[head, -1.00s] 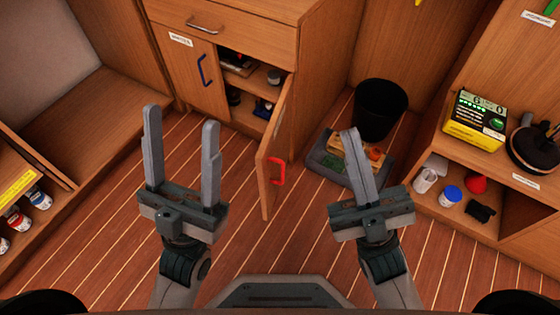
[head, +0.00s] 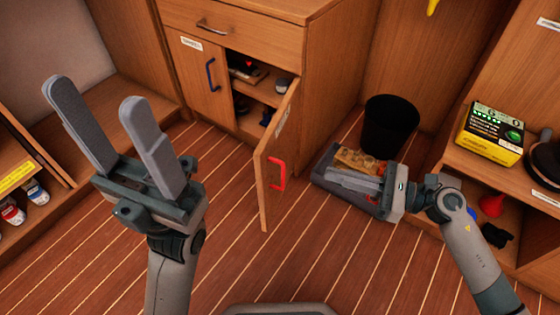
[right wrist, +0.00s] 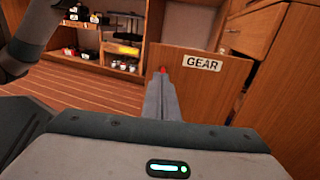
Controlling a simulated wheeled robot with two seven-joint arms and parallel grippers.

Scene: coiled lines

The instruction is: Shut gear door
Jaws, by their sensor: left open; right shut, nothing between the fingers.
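The gear door (head: 270,178) is the wooden cabinet door with a red handle (head: 278,174), swung open toward me in the head view. Its GEAR label (right wrist: 202,63) shows in the right wrist view. The cabinet behind it shows shelves with several items. My right gripper (head: 330,178) is shut and empty, to the right of the door and apart from it, its fingers pointing left toward it. In the right wrist view its fingers (right wrist: 161,88) overlap the door's left edge. My left gripper (head: 100,105) is open and empty, left of the door.
The left cabinet door (head: 205,75) with a blue handle is shut. A black bin (head: 389,126) and a grey tray (head: 325,160) with items stand right of the cabinet. A shelf with a yellow box (head: 492,134) is at the right. The floor before the door is clear.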

